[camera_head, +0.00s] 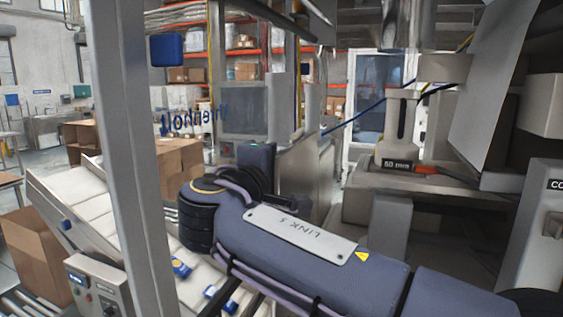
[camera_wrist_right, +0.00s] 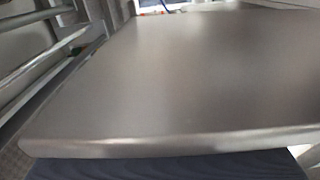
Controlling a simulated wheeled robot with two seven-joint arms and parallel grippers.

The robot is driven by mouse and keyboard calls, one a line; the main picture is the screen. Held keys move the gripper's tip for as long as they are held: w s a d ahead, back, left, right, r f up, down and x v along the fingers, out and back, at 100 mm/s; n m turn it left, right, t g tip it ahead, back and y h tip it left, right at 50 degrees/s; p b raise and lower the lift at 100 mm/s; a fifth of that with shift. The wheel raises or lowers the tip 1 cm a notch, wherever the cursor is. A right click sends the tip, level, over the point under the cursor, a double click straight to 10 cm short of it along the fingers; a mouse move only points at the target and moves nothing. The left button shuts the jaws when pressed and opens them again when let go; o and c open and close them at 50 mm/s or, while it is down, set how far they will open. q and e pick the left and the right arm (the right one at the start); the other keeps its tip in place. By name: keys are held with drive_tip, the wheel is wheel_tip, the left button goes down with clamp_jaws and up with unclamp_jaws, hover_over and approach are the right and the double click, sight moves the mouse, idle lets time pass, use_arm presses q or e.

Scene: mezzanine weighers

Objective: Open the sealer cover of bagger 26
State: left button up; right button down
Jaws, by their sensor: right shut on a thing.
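A broad grey metal plate, which looks like the sealer cover (camera_wrist_right: 190,75), fills most of the right wrist view, very close to the camera. Below its near edge is a dark blue strip that looks like the body of my right gripper (camera_wrist_right: 165,167). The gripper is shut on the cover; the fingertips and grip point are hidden. In the head view my own blue-grey right arm crosses from the lower right and hides its gripper. Grey machinery, probably the bagger (camera_head: 365,207), stands behind it; no number 26 is readable. My left gripper is not in view.
A grey upright post (camera_head: 128,150) stands close on the left. A sloping conveyor (camera_head: 85,215) and a control box (camera_head: 98,287) are beside it. A block labelled 60 mm (camera_head: 396,163) and a grey cabinet (camera_head: 540,240) are on the right. Cardboard boxes (camera_head: 180,165) stand behind.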

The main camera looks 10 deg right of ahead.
drive_tip(key=c, duration=1)
unclamp_jaws()
drive_tip(key=shift+c, duration=0.2)
drive_tip(key=b+v, duration=0.2)
drive_tip(key=v, duration=0.5)
drive_tip(key=shift+s+a+b, duration=0.25)
drive_tip(key=shift+s+b, duration=0.1)
